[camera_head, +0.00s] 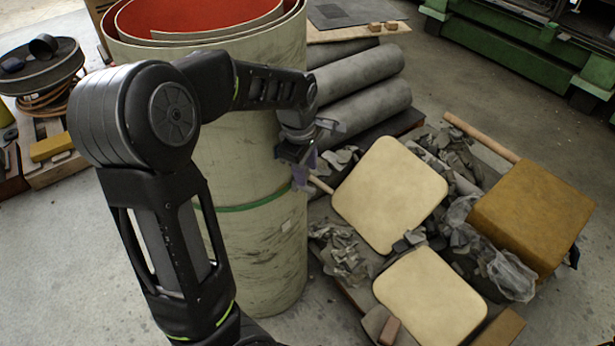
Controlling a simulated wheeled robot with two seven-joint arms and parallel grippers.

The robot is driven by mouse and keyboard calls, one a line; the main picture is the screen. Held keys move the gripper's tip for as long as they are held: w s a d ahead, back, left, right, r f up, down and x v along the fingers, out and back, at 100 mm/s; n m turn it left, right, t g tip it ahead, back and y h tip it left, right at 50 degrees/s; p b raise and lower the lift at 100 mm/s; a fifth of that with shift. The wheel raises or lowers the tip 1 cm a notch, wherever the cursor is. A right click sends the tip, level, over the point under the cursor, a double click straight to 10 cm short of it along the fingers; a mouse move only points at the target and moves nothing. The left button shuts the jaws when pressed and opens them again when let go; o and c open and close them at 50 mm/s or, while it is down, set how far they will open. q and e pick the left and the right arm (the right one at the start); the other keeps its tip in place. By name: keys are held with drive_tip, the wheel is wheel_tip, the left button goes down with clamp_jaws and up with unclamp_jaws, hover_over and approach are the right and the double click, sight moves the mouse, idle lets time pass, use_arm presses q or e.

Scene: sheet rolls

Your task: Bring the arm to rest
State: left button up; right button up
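My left arm (165,130) comes in from the lower left, bends at a big black joint and reaches right, in front of the tall sheet roll. My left gripper (302,172) points down beside the right side of that roll, near a wooden handle on the debris pile. Its fingers are small and dark, with purplish parts at the tips; I cannot tell whether they are open or hold anything. My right gripper is not in view.
The tall pale roll (262,265) with a red inside stands close behind my arm. Grey rolls (365,75) lie behind it. Pale cushions (390,193), a brown block (532,217) and rubble lie right. A green machine frame (510,55) stands back right. Floor (50,260) is clear at left.

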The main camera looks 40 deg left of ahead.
use_arm(q)
drive_tip(key=shift+r, duration=0.35)
idle(0.4)
